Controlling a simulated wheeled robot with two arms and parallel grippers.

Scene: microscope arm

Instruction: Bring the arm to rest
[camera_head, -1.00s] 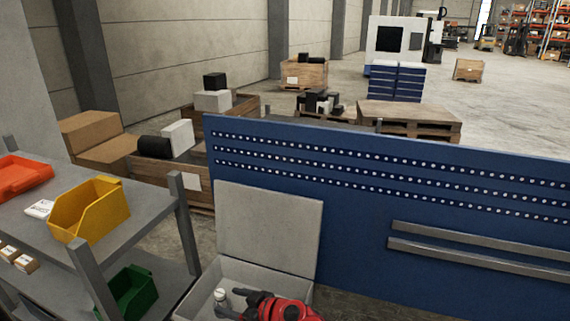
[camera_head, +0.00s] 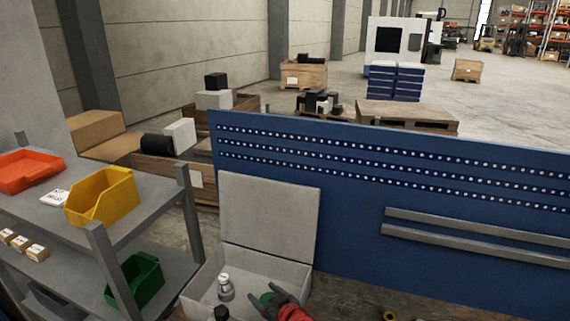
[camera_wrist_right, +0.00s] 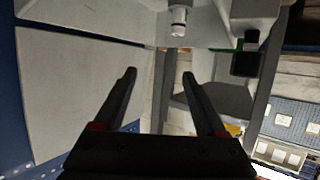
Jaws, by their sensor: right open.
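My right gripper (camera_head: 271,297) is at the bottom of the head view, over the right front part of an open light grey box (camera_head: 200,283). Its red and dark body runs off the lower edge. In the right wrist view my right gripper (camera_wrist_right: 158,75) has its two dark fingers spread apart with nothing between them. A small white and grey cylinder (camera_head: 225,287) stands in the box, left of the gripper; it also shows in the wrist view (camera_wrist_right: 178,20). A dark-topped object (camera_head: 221,313) is at the lower edge. My left gripper is not in view.
The box's raised lid (camera_head: 268,222) stands against a blue perforated panel (camera_head: 360,200). A grey shelf (camera_head: 150,205) at left holds a yellow bin (camera_head: 103,197), an orange bin (camera_head: 30,172) and a green bin (camera_head: 135,280).

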